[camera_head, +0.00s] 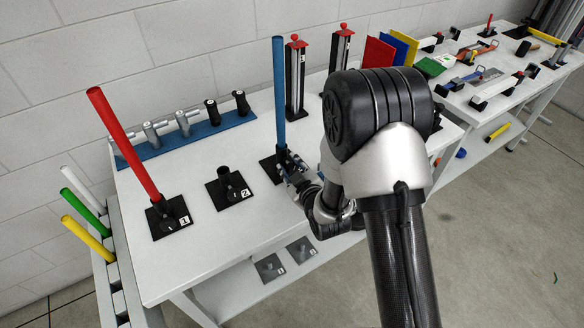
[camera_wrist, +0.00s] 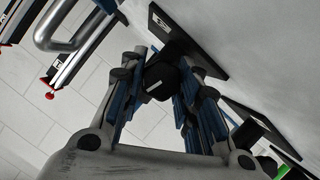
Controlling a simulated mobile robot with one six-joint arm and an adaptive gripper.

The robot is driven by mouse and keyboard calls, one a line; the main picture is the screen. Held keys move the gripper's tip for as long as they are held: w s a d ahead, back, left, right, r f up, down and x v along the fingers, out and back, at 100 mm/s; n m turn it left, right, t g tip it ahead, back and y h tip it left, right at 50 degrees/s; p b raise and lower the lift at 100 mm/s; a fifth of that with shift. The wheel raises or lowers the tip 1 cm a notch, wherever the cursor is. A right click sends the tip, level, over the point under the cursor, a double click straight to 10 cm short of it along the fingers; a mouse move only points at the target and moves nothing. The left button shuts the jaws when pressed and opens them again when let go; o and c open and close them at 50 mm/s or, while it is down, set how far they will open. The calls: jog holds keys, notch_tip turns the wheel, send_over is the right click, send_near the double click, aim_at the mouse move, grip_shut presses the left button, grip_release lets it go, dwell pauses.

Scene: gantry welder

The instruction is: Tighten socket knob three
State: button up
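The blue rod (camera_head: 279,90) stands upright in the black socket at the right of the row, presumably socket three; its number label is hidden in the head view. My gripper (camera_head: 290,170) is at this socket's front right side, and its fingers partly cover the socket. In the wrist view, a black knob (camera_wrist: 161,80) with a white mark lies between the tips of my gripper (camera_wrist: 163,78). The fingertips are very close to the knob on both sides; I cannot tell whether they press on it. A black socket plate (camera_wrist: 190,42) with a label shows behind the knob.
A red rod (camera_head: 125,143) leans in socket 1 (camera_head: 172,222). Socket 2 (camera_head: 230,188) is empty. A blue rack (camera_head: 185,138) with several handles lies at the back. Green, yellow and white rods (camera_head: 80,190) stand at the left. The table front is clear.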

jog(key=c, duration=0.5)
jog(key=shift+o, duration=0.2)
jog(key=shift+m, duration=0.3)
jog(key=m+y, duration=0.1)
jog(key=m+g, duration=0.1)
jog(key=m, duration=0.1)
jog(key=shift+d+g+y, duration=0.15)
jog(key=shift+g+y, duration=0.15)
jog(key=shift+y, duration=0.1)
jog(key=m+g+y+p, duration=0.1)
jog(key=m+y+p, duration=0.1)
jog(key=m, duration=0.1)
jog(key=shift+m, duration=0.3)
jog(key=shift+y, duration=0.3)
jog(key=o, duration=0.8)
